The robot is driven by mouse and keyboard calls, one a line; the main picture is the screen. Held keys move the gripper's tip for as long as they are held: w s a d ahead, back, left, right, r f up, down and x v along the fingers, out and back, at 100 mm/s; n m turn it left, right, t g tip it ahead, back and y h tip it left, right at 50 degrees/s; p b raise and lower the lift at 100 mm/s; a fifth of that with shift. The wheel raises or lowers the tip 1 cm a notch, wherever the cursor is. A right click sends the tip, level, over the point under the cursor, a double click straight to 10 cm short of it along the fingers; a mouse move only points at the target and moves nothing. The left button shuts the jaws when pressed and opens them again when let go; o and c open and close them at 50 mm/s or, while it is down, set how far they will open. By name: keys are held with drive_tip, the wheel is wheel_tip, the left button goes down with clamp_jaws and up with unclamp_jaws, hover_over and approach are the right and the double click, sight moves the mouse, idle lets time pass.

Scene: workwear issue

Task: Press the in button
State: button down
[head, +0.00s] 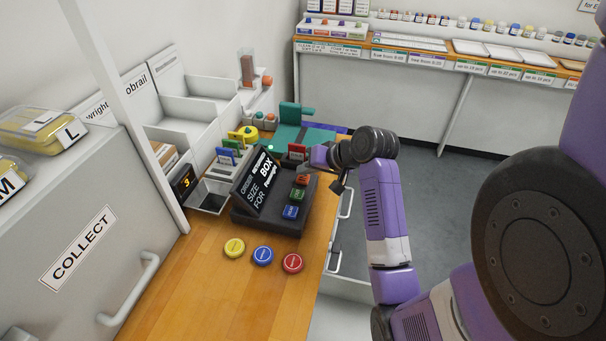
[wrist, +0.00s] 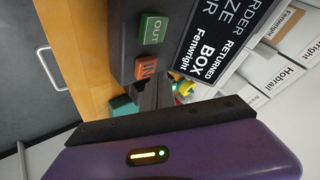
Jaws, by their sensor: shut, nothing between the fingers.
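The in button (wrist: 146,69) is orange-red with "IN" on it, on a dark control box (head: 262,222). It also shows in the head view as the orange top button (head: 303,180) of a column. Below it there are a green button (head: 298,194), marked OUT in the wrist view, and a blue button (head: 291,211). My gripper (wrist: 151,84) is shut and empty, its dark fingertips right at the in button's lower edge in the wrist view. I cannot tell whether they touch it. In the head view my gripper is beside the box's far right end.
A black sign (head: 263,180) stands tilted on the box. Yellow (head: 234,247), blue (head: 263,255) and red (head: 292,263) discs lie on the wooden counter (head: 205,290), whose front left is clear. A small display (head: 184,182) and white bins (head: 193,117) stand left of the box.

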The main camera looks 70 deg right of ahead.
sight(306, 179)
drive_tip(key=shift+r, duration=0.2)
wheel_tip(306, 179, up, 3)
drive_tip(key=p, duration=0.3)
drive_tip(key=shift+r, duration=0.1)
drive_tip(key=shift+r+p, duration=0.6)
drive_tip(key=shift+r, duration=0.35)
